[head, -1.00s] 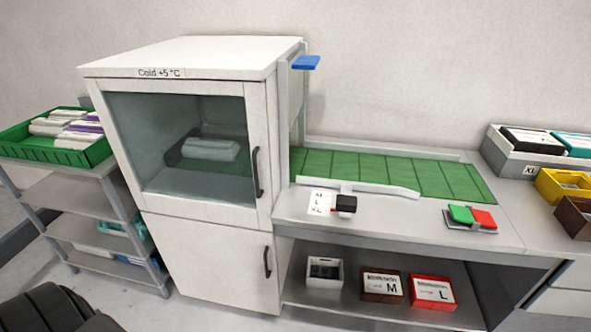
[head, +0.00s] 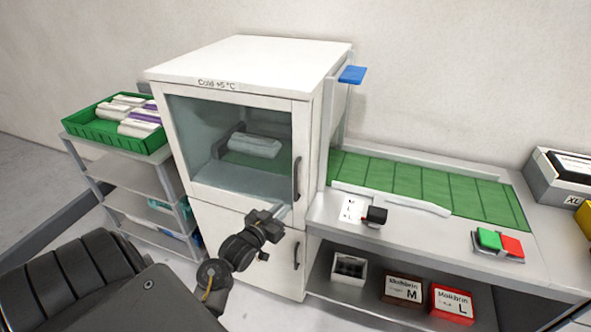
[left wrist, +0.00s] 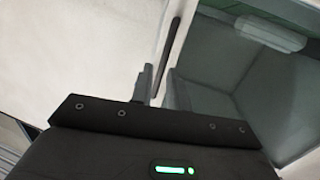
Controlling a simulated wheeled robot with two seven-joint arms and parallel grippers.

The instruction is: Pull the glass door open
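The glass door (head: 238,150) is the upper door of the white cold cabinet, a dark pane in a white frame. It is shut. Its dark vertical handle (head: 297,179) is on the right side of the frame. My left gripper (head: 284,211) is in front of the door's lower right corner, just below and left of the handle. In the left wrist view the handle (left wrist: 172,42) runs down beside the gripper's fingers (left wrist: 147,82); I cannot tell whether they touch it. The finger gap is not clear. My right gripper is not in view.
Below is a white lower door with its own handle (head: 296,254). A shelf rack with a green crate (head: 100,134) stands left. A counter (head: 400,235) with a green mat stands right, with boxes underneath. A blue tab (head: 352,75) sticks out at the cabinet's upper right.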

